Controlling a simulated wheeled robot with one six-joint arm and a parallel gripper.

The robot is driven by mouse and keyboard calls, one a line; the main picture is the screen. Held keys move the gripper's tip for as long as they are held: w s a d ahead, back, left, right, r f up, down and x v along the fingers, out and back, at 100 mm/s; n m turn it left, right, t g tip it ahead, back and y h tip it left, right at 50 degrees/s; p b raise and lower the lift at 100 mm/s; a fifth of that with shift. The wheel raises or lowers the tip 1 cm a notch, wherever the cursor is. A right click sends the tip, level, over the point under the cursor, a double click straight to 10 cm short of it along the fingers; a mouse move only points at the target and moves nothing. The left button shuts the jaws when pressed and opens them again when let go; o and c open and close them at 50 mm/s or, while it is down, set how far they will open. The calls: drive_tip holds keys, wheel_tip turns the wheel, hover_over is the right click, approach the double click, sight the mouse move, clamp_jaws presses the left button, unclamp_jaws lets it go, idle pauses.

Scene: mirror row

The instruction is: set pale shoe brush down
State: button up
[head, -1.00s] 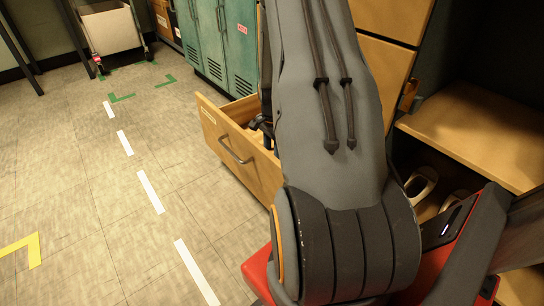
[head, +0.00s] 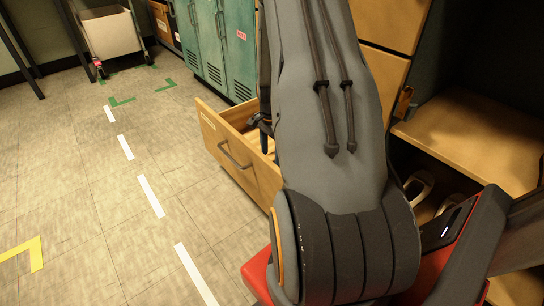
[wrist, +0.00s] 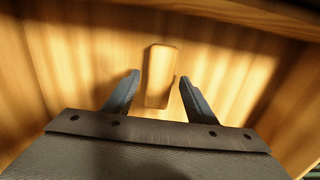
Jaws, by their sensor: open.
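The pale shoe brush (wrist: 160,76) is a light wooden block lying on the drawer's wooden floor in the wrist view. My gripper (wrist: 158,88) is open, with one dark finger on each side of the brush and a visible gap to each. The far part of the brush reaches beyond the fingertips. In the head view, the open wooden drawer (head: 240,165) has its front panel and handle toward the left. My arm hides much of the drawer there, and the brush is not visible in that view.
Teal lockers (head: 218,42) stand behind the drawer. On the right, an open wooden shelf (head: 475,130) has pale shoes (head: 420,187) below it. A white bin (head: 110,32) stands at the back left. The tiled floor left of the drawer is clear.

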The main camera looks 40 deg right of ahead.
sight(271, 157)
wheel_tip(271, 157, up, 9)
drive_tip(key=p, duration=0.4)
drive_tip(key=shift+r, duration=0.1)
idle(0.3)
